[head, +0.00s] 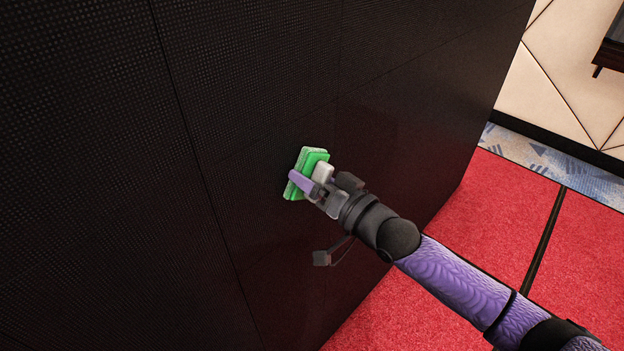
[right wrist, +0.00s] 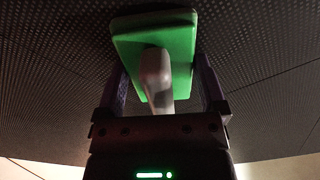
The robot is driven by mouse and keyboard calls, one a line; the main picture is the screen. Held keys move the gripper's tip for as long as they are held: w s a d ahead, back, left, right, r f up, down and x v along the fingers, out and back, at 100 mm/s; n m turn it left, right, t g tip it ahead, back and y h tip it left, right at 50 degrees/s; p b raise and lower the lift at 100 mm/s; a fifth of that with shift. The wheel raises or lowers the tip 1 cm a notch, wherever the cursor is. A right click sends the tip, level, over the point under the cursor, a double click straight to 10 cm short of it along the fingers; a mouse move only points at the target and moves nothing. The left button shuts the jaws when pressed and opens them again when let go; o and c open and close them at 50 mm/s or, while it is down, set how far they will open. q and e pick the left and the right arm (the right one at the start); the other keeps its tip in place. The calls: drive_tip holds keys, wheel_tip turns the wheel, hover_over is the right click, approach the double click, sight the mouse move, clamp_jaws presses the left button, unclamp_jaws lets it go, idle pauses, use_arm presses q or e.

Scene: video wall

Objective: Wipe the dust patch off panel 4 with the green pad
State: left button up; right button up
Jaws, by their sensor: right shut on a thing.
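The green pad (head: 306,172) has a pale handle on its back and shows at the middle of the head view, in front of the dark video wall. My right gripper (head: 313,180) is shut on the pad's handle. In the right wrist view, the green pad (right wrist: 155,50) fills the top middle, with the handle (right wrist: 156,75) between the purple fingers. The pad's face is at or very close to the wall; I cannot tell if it touches. No dust patch and no panel number can be made out. My left gripper is out of view.
The video wall (head: 110,120) is black and dotted, with thin seams between panels. It ends at the right, beside a red carpet (head: 500,210) and a blue-grey floor strip (head: 550,165).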

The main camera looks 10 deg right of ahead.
sight(247, 209)
drive_tip(key=a, duration=0.1)
drive_tip(key=s+a+p, duration=0.1)
drive_tip(key=s+p, duration=0.1)
drive_tip(key=shift+a+r, duration=0.25)
drive_tip(key=shift+a, duration=0.15)
drive_tip(key=shift+s+a+f, duration=0.1)
drive_tip(key=shift+a, duration=0.1)
drive_tip(key=shift+s+a+p, duration=0.45)
drive_tip(key=shift+a+p, duration=0.15)
drive_tip(key=shift+a, duration=0.05)
drive_tip(key=shift+s+a+p, duration=0.45)
drive_tip(key=shift+a+p, duration=0.15)
drive_tip(key=shift+s+a, duration=0.25)
drive_tip(key=shift+a, duration=0.1)
drive_tip(key=s+a+p, duration=0.2)
drive_tip(key=shift+s+a, duration=0.1)
drive_tip(key=shift+a, duration=0.3)
drive_tip(key=shift+s+a+f, duration=0.1)
drive_tip(key=shift+a, duration=0.1)
